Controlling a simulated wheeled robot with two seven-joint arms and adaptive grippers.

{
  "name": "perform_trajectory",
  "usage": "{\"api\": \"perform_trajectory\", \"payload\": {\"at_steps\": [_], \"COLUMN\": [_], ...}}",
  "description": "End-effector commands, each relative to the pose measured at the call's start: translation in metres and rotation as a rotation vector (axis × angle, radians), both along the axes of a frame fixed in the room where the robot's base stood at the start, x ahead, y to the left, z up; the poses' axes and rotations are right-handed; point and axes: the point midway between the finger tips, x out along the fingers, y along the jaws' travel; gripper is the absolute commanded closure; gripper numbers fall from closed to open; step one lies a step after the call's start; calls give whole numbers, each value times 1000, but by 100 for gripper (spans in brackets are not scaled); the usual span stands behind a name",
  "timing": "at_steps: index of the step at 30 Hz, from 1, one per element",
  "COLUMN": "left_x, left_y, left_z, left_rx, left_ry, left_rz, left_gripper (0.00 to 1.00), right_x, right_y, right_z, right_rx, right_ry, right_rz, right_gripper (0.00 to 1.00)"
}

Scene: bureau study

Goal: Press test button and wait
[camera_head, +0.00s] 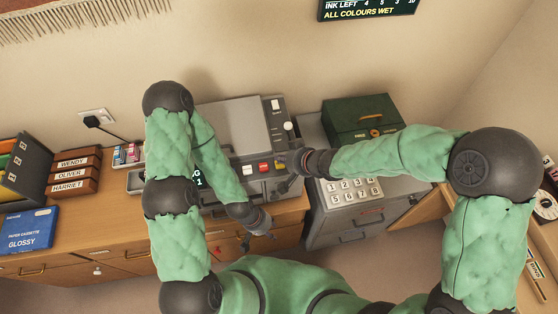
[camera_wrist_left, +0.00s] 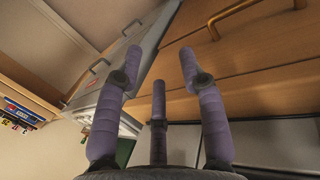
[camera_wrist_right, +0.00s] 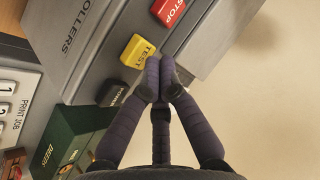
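The grey printer (camera_head: 232,125) stands on the wooden desk. A white, a red STOP (camera_head: 264,167) and a yellow TEST button (camera_head: 279,163) sit in a row on its front panel. In the right wrist view the yellow TEST button (camera_wrist_right: 137,51) lies just left of my right gripper's fingertips (camera_wrist_right: 160,68). The fingers are drawn together with nothing between them; I cannot tell whether they touch the button. My right gripper (camera_head: 286,168) also shows in the head view. My left gripper (camera_head: 262,228) hangs low by the desk front, its fingers (camera_wrist_left: 158,80) spread and empty.
A grey cabinet with a number keypad (camera_head: 354,190) and a green box (camera_head: 360,120) stands to the right. A wall screen (camera_head: 368,9) reads "ALL COLOURS WET". My left arm partly covers the printer's display.

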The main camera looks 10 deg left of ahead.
Motion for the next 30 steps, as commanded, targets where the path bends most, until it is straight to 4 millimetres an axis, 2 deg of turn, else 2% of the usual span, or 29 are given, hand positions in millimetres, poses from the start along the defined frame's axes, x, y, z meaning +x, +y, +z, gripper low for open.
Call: {"api": "perform_trajectory", "payload": {"at_steps": [4, 17, 30], "left_x": [0, 0, 0], "left_y": [0, 0, 0], "left_z": [9, 12, 50], "left_rx": [0, 0, 0], "left_ry": [0, 0, 0], "left_rz": [0, 0, 0], "left_gripper": [60, 60, 60], "right_x": [0, 0, 0], "right_y": [0, 0, 0], "right_z": [8, 10, 43], "right_rx": [0, 0, 0], "right_ry": [0, 0, 0], "right_rz": [0, 0, 0], "right_gripper": [100, 100, 100]}}
